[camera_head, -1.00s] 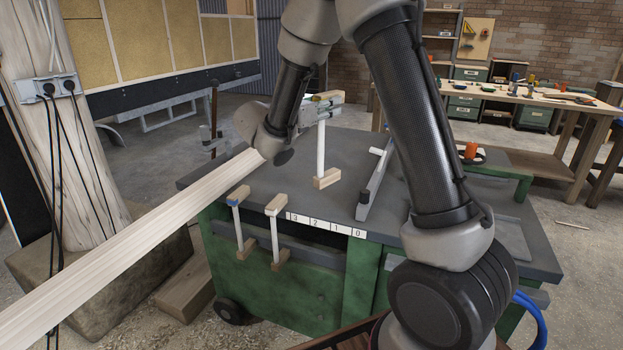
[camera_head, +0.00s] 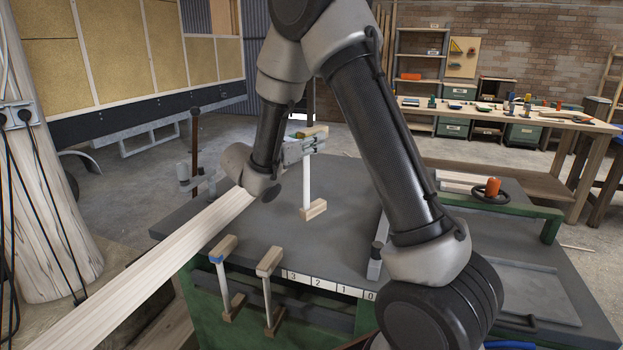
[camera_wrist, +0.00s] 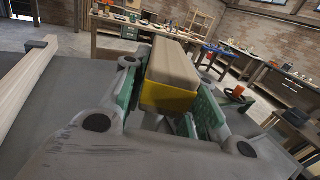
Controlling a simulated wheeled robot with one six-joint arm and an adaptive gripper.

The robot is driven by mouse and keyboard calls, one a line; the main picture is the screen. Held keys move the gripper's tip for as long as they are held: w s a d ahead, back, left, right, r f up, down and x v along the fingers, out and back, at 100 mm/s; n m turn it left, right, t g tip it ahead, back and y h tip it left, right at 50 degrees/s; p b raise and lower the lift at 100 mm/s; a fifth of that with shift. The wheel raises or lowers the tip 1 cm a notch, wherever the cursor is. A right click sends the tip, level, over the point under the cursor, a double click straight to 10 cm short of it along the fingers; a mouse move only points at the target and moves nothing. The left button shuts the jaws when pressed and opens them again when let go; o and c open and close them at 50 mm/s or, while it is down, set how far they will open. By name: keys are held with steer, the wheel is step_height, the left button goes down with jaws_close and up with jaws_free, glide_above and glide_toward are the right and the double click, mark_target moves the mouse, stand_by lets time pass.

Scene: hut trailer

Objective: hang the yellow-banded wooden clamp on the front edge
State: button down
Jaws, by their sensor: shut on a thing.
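My gripper (camera_head: 301,146) is shut on the upper jaw of the yellow-banded wooden clamp (camera_head: 307,185). The clamp hangs upright above the grey bench top, with its white bar down and its lower wooden jaw over the bench surface. In the wrist view the clamp's wooden jaw with its yellow band (camera_wrist: 168,95) sits between the green-padded fingers. Two other wooden clamps hang on the bench's front edge (camera_head: 322,284): a blue-banded one (camera_head: 218,261) at left and a plain one (camera_head: 268,273) beside it. Number labels 3, 2, 1, 0 run along that edge, right of them.
A long pale timber (camera_head: 150,265) lies across the bench's left side. A grey metal bar with a dark knob (camera_head: 376,262) stands on the bench, partly behind my arm.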

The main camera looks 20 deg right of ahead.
steer(key=shift+f, duration=2.75)
steer(key=c, duration=1.1)
jaws_free()
steer(key=shift+f, duration=0.1)
steer(key=shift+c, duration=0.2)
